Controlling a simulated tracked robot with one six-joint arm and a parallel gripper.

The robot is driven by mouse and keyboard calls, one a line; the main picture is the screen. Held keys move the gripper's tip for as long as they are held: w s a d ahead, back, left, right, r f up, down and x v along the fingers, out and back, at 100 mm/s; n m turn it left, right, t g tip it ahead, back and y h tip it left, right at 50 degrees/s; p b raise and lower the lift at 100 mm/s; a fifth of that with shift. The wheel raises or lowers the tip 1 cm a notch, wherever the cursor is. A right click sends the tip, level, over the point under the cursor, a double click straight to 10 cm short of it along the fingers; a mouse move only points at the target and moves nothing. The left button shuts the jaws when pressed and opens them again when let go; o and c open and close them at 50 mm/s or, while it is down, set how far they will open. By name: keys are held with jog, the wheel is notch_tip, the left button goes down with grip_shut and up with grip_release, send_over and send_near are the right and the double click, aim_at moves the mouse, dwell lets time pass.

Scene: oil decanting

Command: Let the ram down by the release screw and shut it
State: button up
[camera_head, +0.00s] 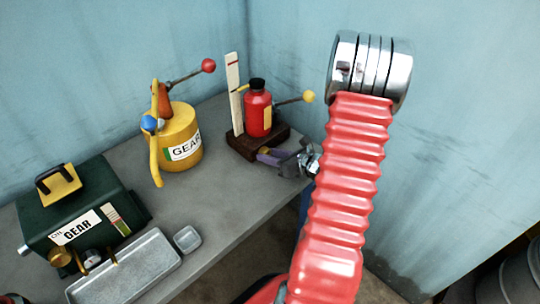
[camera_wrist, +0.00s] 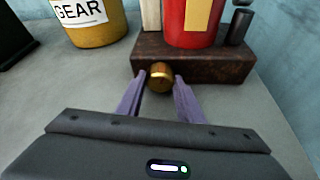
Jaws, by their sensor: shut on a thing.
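The red jack (camera_head: 258,114) stands upright on a brown base block (camera_head: 240,146), with a black top (camera_head: 257,85) and a lever ending in a yellow ball (camera_head: 309,97). A white upright scale (camera_head: 234,95) with a red mark near its top stands just left of it. In the wrist view the brass release screw (camera_wrist: 160,76) sticks out of the front face of the base (camera_wrist: 195,62). My gripper (camera_wrist: 161,79) has its purple fingers on either side of the screw's knob, shut on it. In the head view my gripper (camera_head: 260,153) is low against the base and the knob is hidden.
A yellow GEAR can (camera_head: 180,135) with a red-balled lever (camera_head: 208,66) stands left of the jack. A dark green GEAR box (camera_head: 75,205), a metal tray (camera_head: 125,270) and a small dish (camera_head: 187,239) are farther left. Blue walls close in behind.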

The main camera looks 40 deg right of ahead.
jog(key=shift+a+n+h, duration=0.15)
jog(key=shift+n+h, duration=0.95)
jog(key=shift+n, duration=0.4)
jog(key=o, duration=1.1)
jog(key=shift+s, duration=0.15)
jog(key=v, duration=1.3)
jog(key=shift+s+r, duration=0.15)
jog(key=shift+s, duration=0.1)
